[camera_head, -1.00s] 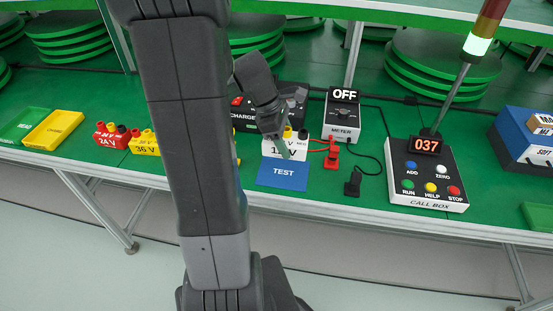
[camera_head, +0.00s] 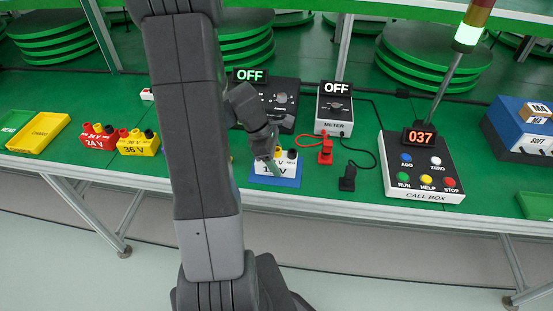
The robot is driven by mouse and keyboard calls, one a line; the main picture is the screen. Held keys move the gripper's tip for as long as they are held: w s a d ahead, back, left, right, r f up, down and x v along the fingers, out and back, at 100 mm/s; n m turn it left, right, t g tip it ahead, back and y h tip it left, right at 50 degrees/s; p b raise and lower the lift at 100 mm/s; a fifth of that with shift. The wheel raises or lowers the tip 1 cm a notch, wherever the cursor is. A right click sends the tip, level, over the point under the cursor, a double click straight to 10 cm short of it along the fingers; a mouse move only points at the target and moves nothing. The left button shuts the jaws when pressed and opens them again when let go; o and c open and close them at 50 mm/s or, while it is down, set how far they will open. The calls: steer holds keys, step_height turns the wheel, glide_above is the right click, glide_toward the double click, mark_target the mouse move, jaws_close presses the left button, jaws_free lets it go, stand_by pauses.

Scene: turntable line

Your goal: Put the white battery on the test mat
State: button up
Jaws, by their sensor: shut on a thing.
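The white battery (camera_head: 286,167) is over the blue test mat (camera_head: 288,182) and hides the mat's printed label. A yellow cap and a dark cap show on its top, and its voltage label is partly covered by my gripper. My gripper (camera_head: 273,160) reaches down from the upper left and is shut on the white battery. I cannot tell whether the battery's base touches the mat or is slightly above it. The mat's front strip and right side show around the battery.
The meter (camera_head: 333,112) reads OFF, with a red plug (camera_head: 325,151) and a black plug (camera_head: 347,179) right of the mat. The charger (camera_head: 282,98) stands behind. The red battery (camera_head: 97,138) and yellow battery (camera_head: 137,144) are to the left; the call box (camera_head: 422,171) is right.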

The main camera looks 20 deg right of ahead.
steer(key=shift+f, duration=0.15)
steer(key=o, duration=1.5)
steer(key=shift+c, duration=0.2)
steer(key=p+v, duration=0.1)
steer(key=v, duration=1.1)
steer(key=shift+r+p, duration=0.2)
steer(key=shift+p, duration=0.15)
